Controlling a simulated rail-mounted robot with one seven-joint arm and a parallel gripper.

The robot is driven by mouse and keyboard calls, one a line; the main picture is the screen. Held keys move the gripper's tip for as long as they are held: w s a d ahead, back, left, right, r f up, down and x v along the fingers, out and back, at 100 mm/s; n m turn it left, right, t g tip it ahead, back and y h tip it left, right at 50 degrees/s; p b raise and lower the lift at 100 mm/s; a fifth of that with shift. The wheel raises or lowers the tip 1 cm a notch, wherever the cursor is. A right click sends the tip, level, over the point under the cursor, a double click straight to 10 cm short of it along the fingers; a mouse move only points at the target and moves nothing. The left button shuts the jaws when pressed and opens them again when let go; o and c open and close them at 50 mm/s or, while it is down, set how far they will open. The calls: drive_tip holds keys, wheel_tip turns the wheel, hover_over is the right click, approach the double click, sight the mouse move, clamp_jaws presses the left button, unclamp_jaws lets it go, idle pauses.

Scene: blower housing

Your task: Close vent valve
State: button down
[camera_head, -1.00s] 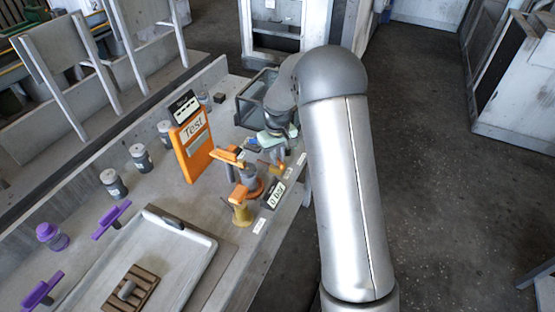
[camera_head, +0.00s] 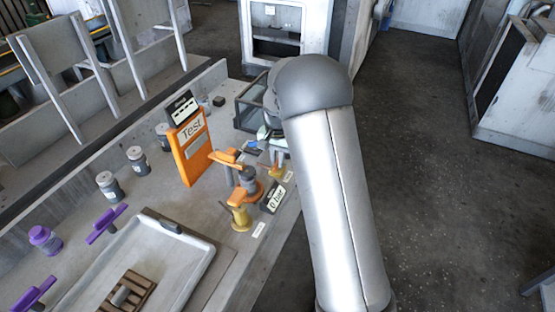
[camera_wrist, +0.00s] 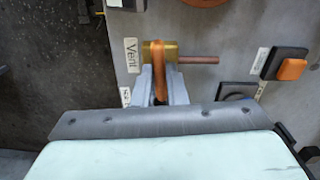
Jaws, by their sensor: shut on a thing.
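The vent valve is a brass body (camera_wrist: 155,52) with an orange handle (camera_wrist: 160,72) next to the "Vent" label (camera_wrist: 132,55) in the wrist view. A brown rod (camera_wrist: 199,60) sticks out to its right. My gripper (camera_wrist: 160,86) has its two grey fingers on either side of the orange handle and is shut on it. The fingers hide part of the handle. In the head view the vent valve (camera_head: 277,171) is small at the bench's right edge, and my arm partly hides the area around it.
Close by stand another orange-handled valve (camera_head: 249,182), a yellow valve (camera_head: 240,216) and a black display (camera_head: 273,197). An orange "Test" panel (camera_head: 190,148) stands behind them. A grey tray (camera_head: 188,262) lies at the front. The floor (camera_head: 430,150) to the right is clear.

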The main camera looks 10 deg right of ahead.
sight(277, 161)
drive_tip(key=shift+m, duration=0.7)
drive_tip(key=shift+r, duration=0.1)
drive_tip(key=c, duration=1.5)
unclamp_jaws()
drive_tip(key=shift+o, duration=0.2)
wheel_tip(277, 161, up, 17)
drive_tip(key=shift+r+b, duration=0.2)
drive_tip(key=shift+b, duration=0.1)
